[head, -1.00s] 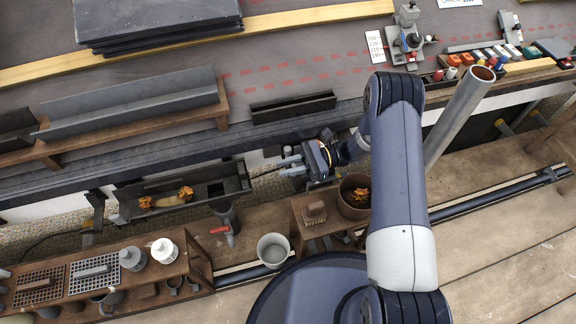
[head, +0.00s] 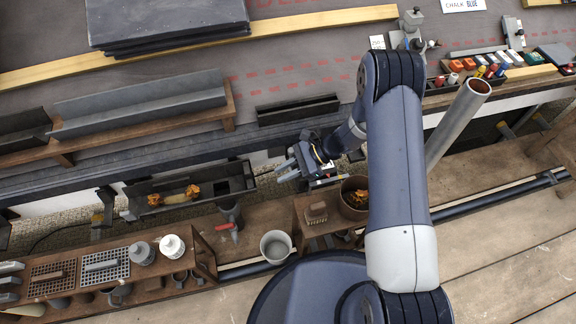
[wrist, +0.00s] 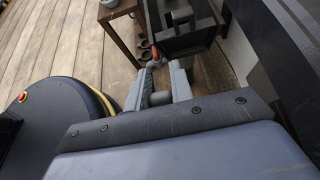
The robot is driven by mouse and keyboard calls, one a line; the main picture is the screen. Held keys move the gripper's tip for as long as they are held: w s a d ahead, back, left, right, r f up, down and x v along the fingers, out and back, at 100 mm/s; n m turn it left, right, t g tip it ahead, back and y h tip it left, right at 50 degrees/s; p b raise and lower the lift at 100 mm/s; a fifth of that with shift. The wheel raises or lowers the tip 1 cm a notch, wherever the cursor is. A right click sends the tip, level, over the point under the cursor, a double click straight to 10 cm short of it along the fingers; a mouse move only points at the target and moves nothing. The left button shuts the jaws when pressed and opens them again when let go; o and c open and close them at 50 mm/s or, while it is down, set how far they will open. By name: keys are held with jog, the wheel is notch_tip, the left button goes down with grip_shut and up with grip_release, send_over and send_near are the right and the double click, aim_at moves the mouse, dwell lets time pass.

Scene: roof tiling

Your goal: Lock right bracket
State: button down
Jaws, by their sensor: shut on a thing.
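The dark gutter section (head: 140,187) hangs along the roof edge, left of my gripper. My gripper (head: 284,170) is just beyond its right end. In the wrist view my gripper (wrist: 160,90) has its two grey fingers on either side of a dark grey part (wrist: 160,98), apparently the lever of the right bracket, and is shut on it. The gutter's end (wrist: 185,40) is just past the fingertips in that view. The right bracket's body is too small and shaded to make out, so I cannot tell the lever's position. The left bracket (head: 106,205) is at the gutter's other end.
Orange-brown leaves lie in the gutter. Below it are a pipe with a red handle (head: 223,227), a grey bucket (head: 275,247) and a wooden bench (head: 115,268). A brown pot (head: 354,197) stands close below my wrist. A metal pipe (head: 457,125) rises right of my arm.

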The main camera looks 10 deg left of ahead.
jog(key=shift+s+a+f+t+h+p, duration=0.1)
jog(key=shift+f+t+h+p, duration=0.75)
jog(key=shift+h+p, duration=1)
jog(key=shift+a+f+t+h+p, duration=0.15)
jog(key=shift+f+t+h+p, duration=0.65)
jog(key=shift+h+p, duration=1.1)
jog(key=shift+s+a+f+t+h+p, duration=0.1)
jog(key=shift+f+t+h+p, duration=0.75)
jog(key=shift+h+p, duration=1)
jog(key=shift+p, duration=0.35)
jog(key=c, duration=1.2)
grip_release()
jog(key=shift+c, duration=0.2)
